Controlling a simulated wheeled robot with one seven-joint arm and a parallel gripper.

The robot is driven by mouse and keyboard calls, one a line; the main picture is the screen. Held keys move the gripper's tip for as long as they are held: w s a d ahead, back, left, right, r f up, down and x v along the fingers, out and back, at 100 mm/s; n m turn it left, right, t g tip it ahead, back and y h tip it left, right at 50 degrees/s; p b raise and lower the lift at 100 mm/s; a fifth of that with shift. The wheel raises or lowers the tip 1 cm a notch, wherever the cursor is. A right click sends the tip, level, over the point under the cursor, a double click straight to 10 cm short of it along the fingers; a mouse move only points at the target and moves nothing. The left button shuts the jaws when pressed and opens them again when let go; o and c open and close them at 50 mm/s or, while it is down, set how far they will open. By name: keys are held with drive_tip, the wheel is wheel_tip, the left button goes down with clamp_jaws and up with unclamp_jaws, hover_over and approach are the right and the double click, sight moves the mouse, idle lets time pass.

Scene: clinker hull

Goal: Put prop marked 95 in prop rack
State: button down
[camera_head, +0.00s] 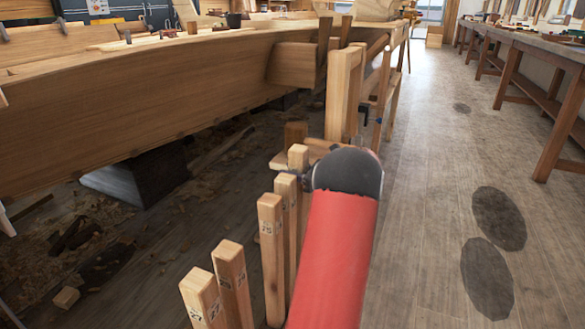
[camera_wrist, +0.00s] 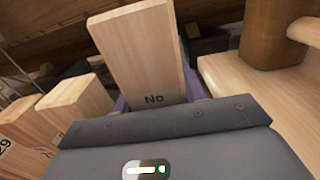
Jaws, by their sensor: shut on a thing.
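My gripper (camera_wrist: 158,97) is shut on an upright pale wooden prop (camera_wrist: 138,50); the purple pads show at its two sides. Its visible face bears "No"; any number below is hidden by the gripper body, so I cannot read 95. In the head view my gripper (camera_head: 303,180) is mostly hidden behind my red arm, beside a row of props. Standing props there carry numbers, such as a front prop (camera_head: 204,297) that seems to read 27 and a taller one (camera_head: 271,255) behind it. I cannot tell which structure is the prop rack.
A pale wooden board (camera_wrist: 262,95) with a brown post lies close right of the held prop. Other props (camera_wrist: 70,103) stand close on the left. The clinker hull (camera_head: 150,95) fills the left. A long bench (camera_head: 535,45) lines the right; the floor (camera_head: 430,180) between is clear.

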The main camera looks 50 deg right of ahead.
drive_tip(key=shift+f+b, duration=0.8)
drive_tip(key=shift+f, duration=1.65)
drive_tip(key=c, duration=0.8)
unclamp_jaws()
drive_tip(key=shift+o, duration=0.3)
drive_tip(key=shift+f, duration=0.15)
drive_tip(key=v, duration=0.8)
drive_tip(key=shift+w, duration=0.1)
